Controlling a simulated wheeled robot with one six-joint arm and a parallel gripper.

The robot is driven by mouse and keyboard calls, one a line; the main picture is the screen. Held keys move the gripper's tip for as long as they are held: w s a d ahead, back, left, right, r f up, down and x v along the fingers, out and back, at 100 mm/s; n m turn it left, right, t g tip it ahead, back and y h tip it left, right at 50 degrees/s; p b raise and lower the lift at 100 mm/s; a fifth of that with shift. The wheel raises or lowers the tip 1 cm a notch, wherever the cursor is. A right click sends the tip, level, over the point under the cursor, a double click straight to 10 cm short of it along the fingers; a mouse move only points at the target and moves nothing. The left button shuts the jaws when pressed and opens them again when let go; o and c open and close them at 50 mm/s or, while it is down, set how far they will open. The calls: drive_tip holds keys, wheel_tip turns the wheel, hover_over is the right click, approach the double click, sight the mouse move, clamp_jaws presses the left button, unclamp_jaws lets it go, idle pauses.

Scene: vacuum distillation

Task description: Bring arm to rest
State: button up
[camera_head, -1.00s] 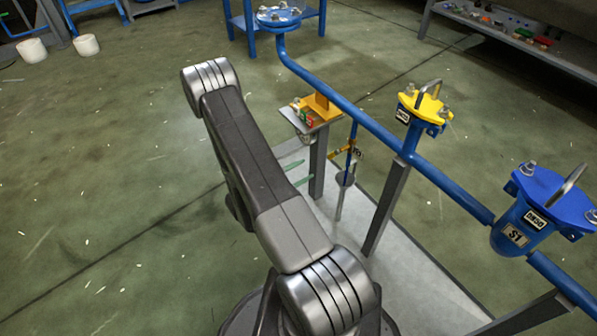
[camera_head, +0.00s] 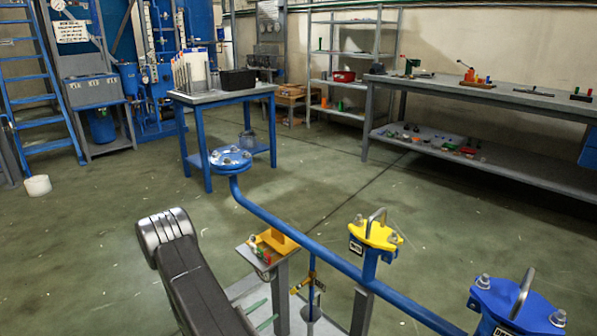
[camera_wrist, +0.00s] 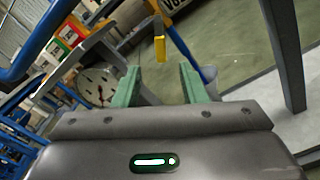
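My arm (camera_head: 192,285) rises from the bottom edge of the head view, with its rounded joint at the upper end.
A blue pipe (camera_head: 315,250) with a round flange (camera_head: 231,158), a yellow-capped fitting (camera_head: 376,235) and a blue-capped fitting (camera_head: 518,305) runs to the right of my arm. A small stand (camera_head: 262,258) is close by. Open floor (camera_head: 80,250) lies left.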

sight(295, 291)
drive_tip(key=b+x, duration=0.2)
drive_tip(key=x, duration=1)
drive_tip(key=shift+d, duration=0.1)
drive_tip(key=p+v, duration=0.3)
drive_tip(key=v, duration=1.1)
drive_tip(key=b+x, duration=0.3)
drive_tip(key=x, duration=1.1)
drive_tip(key=shift+w+d+f, duration=0.1)
drive_tip(key=shift+w+d, duration=0.05)
drive_tip(key=shift+n+p, duration=0.5)
drive_tip(key=shift+p, duration=0.2)
drive_tip(key=shift+s+d+f+n+p, duration=0.15)
drive_tip(key=shift+s+n+p, duration=0.25)
drive_tip(key=shift+n+p, duration=0.45)
